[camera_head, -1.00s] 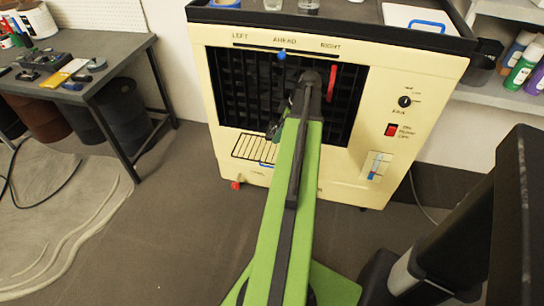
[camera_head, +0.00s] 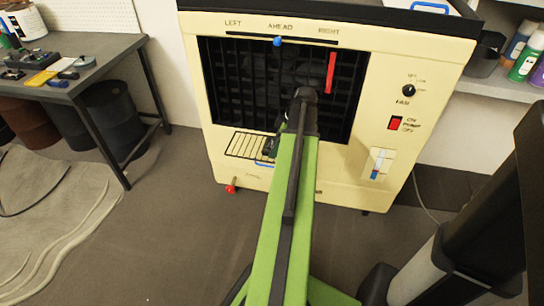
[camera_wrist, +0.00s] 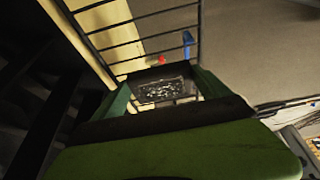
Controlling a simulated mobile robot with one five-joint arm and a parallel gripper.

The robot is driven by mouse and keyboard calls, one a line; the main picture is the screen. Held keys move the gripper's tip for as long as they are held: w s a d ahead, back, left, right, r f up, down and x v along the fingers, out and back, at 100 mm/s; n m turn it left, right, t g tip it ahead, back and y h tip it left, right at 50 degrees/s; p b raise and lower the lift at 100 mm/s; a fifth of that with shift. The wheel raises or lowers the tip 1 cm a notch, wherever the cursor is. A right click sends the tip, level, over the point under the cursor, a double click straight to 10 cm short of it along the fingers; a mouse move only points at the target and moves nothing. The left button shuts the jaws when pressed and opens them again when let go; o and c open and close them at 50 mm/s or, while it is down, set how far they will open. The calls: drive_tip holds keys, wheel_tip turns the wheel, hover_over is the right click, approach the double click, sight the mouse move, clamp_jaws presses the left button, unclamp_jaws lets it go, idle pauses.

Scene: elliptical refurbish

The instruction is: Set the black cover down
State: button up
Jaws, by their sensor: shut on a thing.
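My gripper (camera_wrist: 162,92) shows in the wrist view as two green fingers shut on a small black piece (camera_wrist: 158,73), which seems to be the black cover. It has a dark rim and a speckled grey middle. In the wrist view it is in front of the wire rack (camera_wrist: 140,30); I cannot tell whether they touch. In the head view my gripper (camera_head: 269,149) is small and dark, at the right end of the rack (camera_head: 243,146) low on the cream cooler (camera_head: 385,60). My arm hides part of the cooler's front there.
The cooler front has a dark grille (camera_head: 225,80), a red lever (camera_head: 331,73), a blue slider knob (camera_head: 277,41), a black dial (camera_head: 408,90) and a red switch (camera_head: 394,123). A workbench (camera_head: 105,50) with tools stands at left. Bottles (camera_head: 525,62) sit on a shelf at right.

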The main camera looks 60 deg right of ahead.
drive_tip(key=shift+f, duration=0.25)
drive_tip(key=o, duration=1.5)
drive_tip(key=shift+s+r+p, duration=0.1)
drive_tip(key=shift+r+p, duration=0.4)
drive_tip(key=shift+p, duration=0.05)
drive_tip(key=p+v, duration=1)
drive_tip(key=v, duration=0.1)
drive_tip(key=shift+r, duration=0.2)
